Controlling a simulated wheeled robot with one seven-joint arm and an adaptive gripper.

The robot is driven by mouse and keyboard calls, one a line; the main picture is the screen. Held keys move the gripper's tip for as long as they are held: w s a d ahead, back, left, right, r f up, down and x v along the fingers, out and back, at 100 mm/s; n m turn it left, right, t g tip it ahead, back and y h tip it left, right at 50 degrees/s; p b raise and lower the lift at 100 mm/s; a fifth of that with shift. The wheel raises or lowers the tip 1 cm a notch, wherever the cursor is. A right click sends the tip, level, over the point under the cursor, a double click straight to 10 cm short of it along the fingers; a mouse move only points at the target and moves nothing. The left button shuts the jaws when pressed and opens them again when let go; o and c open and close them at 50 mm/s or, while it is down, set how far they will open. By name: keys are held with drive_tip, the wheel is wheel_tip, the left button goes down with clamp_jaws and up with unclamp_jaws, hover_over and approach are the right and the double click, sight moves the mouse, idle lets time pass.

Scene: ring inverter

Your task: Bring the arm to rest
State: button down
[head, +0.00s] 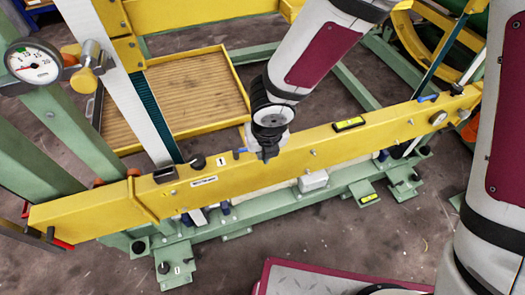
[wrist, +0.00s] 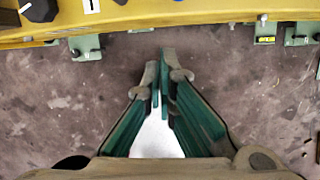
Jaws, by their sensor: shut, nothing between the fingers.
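My gripper (head: 267,154) is small in the head view, at the end of my arm, overlapping the long yellow beam (head: 330,138). I cannot tell there how far apart they are. In the wrist view my gripper (wrist: 161,75) shows its two green fingers with the grey tips drawn together and nothing held between them. The tips lie over bare floor, short of the yellow beam (wrist: 195,12) along the top edge. My arm comes down from the top of the head view.
A yellow-rimmed wooden tray (head: 240,78) lies behind the beam on the left. A pressure gauge (head: 33,64) is at far left. Green frame feet (head: 176,262) stand on the floor. A yellow ring (head: 405,40) is at upper right. Bare floor (head: 350,235) lies in front.

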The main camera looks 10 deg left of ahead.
drive_tip(key=w+d+r+m+t+h, duration=0.2)
drive_tip(key=d+r+m+h, duration=0.2)
drive_tip(key=d+r+m, duration=1.55)
drive_tip(key=s+d+r+m+y, duration=0.1)
drive_tip(key=s+d+r+m, duration=0.2)
drive_tip(key=s+m, duration=0.4)
drive_tip(key=s+d+r+m+y, duration=0.1)
drive_tip(key=s+d+r+m, duration=0.3)
drive_tip(key=s+m, duration=0.4)
drive_tip(key=d+m, duration=0.1)
drive_tip(key=m, duration=0.5)
drive_tip(key=shift+d+r+m+y, duration=0.15)
drive_tip(key=shift+r+m+y, duration=0.15)
drive_tip(key=shift+m, duration=0.05)
